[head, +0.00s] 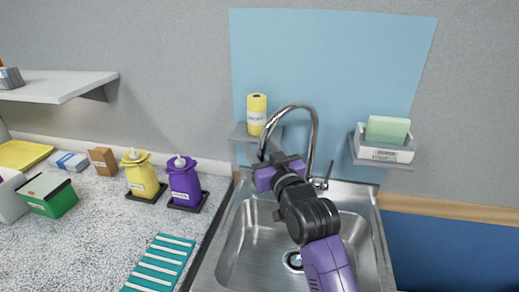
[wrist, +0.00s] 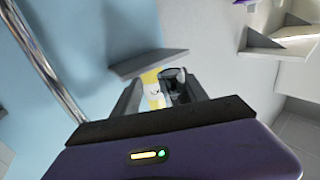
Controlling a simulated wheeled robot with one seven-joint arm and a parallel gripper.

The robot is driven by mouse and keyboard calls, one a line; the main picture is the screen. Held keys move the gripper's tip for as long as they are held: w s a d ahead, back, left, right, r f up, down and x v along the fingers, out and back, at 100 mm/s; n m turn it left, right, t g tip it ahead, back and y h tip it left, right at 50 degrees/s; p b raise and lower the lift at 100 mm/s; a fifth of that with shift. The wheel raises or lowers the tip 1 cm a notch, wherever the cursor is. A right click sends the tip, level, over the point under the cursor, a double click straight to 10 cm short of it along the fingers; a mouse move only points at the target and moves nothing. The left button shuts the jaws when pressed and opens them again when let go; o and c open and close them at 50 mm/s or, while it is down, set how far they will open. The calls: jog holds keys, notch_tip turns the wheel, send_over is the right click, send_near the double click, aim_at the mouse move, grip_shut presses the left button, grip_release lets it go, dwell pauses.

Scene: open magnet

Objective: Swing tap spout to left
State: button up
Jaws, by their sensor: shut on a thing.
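The chrome tap has a tall arched spout (head: 292,107) that rises from the back of the sink and curves over to the left, its end hanging above the basin's back left. My gripper (head: 269,163) is at the hanging end of the spout and shut on it; the arm hides part of the contact. In the wrist view my gripper (wrist: 160,88) has its two dark fingers around a dark round end, with a gap showing between them. A chrome tube of the tap (wrist: 45,60) runs down the left side there.
A steel sink (head: 238,228) lies under the arm. A small shelf with a yellow container (head: 256,113) is close behind the spout. A right shelf holds a white tray (head: 385,152) with a green block. Purple (head: 184,183) and yellow (head: 141,176) dispensers stand on the left counter.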

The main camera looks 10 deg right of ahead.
jog(key=s+a+p, duration=0.3)
jog(key=s+a, duration=0.1)
jog(key=s, duration=0.3)
jog(key=shift+a, duration=0.2)
jog(key=shift+o, duration=1)
jog(key=shift+s+a, duration=0.2)
jog(key=shift+s, duration=0.25)
jog(key=shift+o, duration=0.2)
jog(key=shift+s, duration=0.1)
jog(key=s, duration=0.2)
jog(key=s+d, duration=0.1)
jog(key=s, duration=0.1)
jog(key=s+d+b, duration=0.1)
jog(key=s, duration=0.1)
jog(key=shift+s+d+f, duration=0.1)
jog(key=shift+s, duration=0.1)
jog(key=shift+c, duration=1.2)
jog(key=shift+s+d, duration=0.3)
jog(key=shift+s, duration=0.1)
jog(key=shift+c, duration=0.2)
